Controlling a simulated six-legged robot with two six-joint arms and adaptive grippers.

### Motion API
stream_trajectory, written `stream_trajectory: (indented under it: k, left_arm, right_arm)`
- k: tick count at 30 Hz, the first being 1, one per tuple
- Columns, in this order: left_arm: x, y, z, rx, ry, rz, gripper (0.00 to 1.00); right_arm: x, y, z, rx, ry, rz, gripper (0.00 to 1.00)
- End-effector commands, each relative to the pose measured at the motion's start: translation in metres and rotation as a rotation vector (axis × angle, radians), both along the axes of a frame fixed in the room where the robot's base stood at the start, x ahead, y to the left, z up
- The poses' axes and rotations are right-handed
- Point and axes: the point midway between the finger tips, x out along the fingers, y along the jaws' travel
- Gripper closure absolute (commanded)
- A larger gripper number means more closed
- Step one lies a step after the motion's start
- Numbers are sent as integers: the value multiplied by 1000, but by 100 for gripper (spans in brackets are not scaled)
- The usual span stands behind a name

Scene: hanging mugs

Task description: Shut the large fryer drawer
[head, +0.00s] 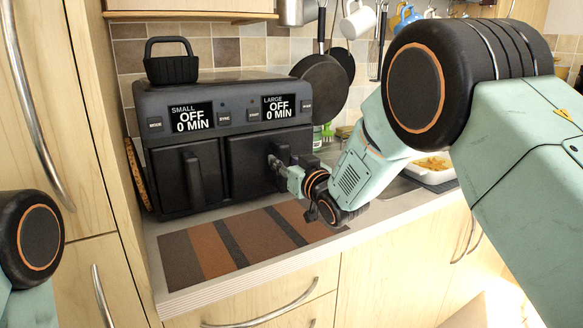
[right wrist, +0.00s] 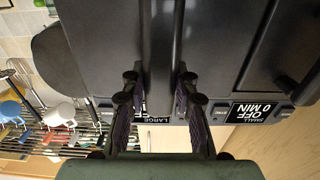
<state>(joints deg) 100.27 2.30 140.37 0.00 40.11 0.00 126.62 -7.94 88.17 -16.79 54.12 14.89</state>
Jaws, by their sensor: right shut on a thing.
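The dark grey air fryer (head: 222,112) stands on the counter with a SMALL and a LARGE display, both reading OFF, 0 MIN. The large drawer (head: 246,158) is the right one of its two drawers and looks about level with the fryer front; a small gap cannot be told. My right gripper (head: 277,164) is at this drawer's front and covers its handle in the head view. In the right wrist view the fingers (right wrist: 160,85) stand on both sides of the upright handle (right wrist: 163,50), shut on it. My left gripper is out of view.
The small drawer (head: 188,177) is on the left, with a black basket (head: 171,64) on top of the fryer. A striped mat (head: 235,244) lies in front. Pans (head: 318,88) hang behind right. A white tray of food (head: 432,170) sits right, beyond my arm.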

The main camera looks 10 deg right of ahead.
Motion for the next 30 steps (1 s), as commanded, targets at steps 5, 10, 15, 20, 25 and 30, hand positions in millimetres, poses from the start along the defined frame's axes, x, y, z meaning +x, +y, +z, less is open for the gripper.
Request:
stream_trajectory:
  k: [5,10,15,20,25,30]
  left_arm:
    - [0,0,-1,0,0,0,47]
    - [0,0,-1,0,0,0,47]
    - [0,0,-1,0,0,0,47]
    - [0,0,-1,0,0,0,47]
    - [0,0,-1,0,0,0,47]
    - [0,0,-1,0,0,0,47]
  right_arm:
    - [15,5,2,1,-5,0,100]
    - [16,6,2,1,-5,0,100]
    - [16,6,2,0,-4,0,59]
    - [16,6,1,1,-2,0,47]
    - [16,6,1,0,-1,0,47]
    - [14,5,0,0,0,-1,47]
